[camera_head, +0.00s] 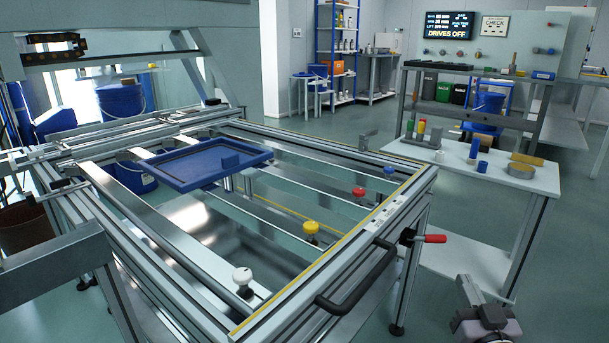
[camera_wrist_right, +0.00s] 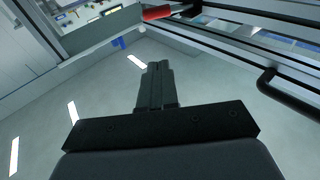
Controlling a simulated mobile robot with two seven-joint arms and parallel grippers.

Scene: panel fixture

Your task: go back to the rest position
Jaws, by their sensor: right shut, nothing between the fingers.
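My right gripper (camera_head: 468,288) shows at the bottom right edge of the head view, in front of the panel fixture (camera_head: 290,325) and to the right of its red-handled lever (camera_head: 430,239). In the right wrist view its fingers (camera_wrist_right: 154,70) are together with nothing between them. They are apart from the fixture, with the red handle (camera_wrist_right: 157,13) beyond their tips in that picture. My left gripper is in neither view.
The fixture frame carries a blue tray (camera_head: 185,180), coloured knobs, including a white one (camera_head: 242,276), and a black handle (camera_head: 345,290). A white side table (camera_head: 440,165) with small parts stands behind my right gripper. Open floor (camera_head: 550,280) lies to the right.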

